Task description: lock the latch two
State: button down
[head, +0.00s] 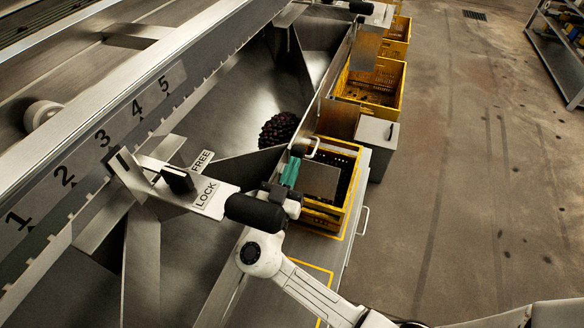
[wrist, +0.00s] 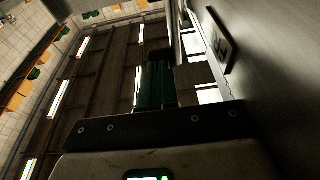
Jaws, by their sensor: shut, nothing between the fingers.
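The latch has a black handle (head: 178,180) on a metal arm at the left of the head view, beside the scale numbers 2 and 3. A light plate to its right carries a FREE label (head: 203,160) and a LOCK label (head: 207,195). The handle lies left of both labels; I cannot tell which it is set to. My gripper (head: 291,168) is shut and empty, with green fingers, right of the latch and apart from it. The wrist view shows the green fingers (wrist: 155,85) against the ceiling; the latch is not recognisable there.
A yellow crate (head: 347,205) stands just right of my gripper, with more yellow crates (head: 400,85) beyond. A dark round heap (head: 279,129) lies in the metal chute. A grey box (head: 377,145) stands beside the crates. Open floor (head: 470,200) lies to the right.

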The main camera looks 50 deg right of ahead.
aim_at(297, 153)
jog(key=d+y+p, duration=0.1)
jog(key=w+d+r+g+y+p, duration=0.1)
jog(key=y, duration=0.1)
jog(key=d+r+g+y+p, duration=0.1)
jog(key=d+y+p, duration=0.1)
jog(key=shift+w+d, duration=0.1)
jog(key=shift+w, duration=0.25)
jog(key=w+d+f+g+y+p, duration=0.3)
jog(key=d+f+y+p, duration=0.3)
jog(key=d+y+p, duration=0.2)
jog(key=shift+w+f+g+y+p, duration=0.15)
jog(key=shift+g+y+p, duration=0.55)
jog(key=shift+y, duration=0.7)
jog(key=shift+f, duration=0.15)
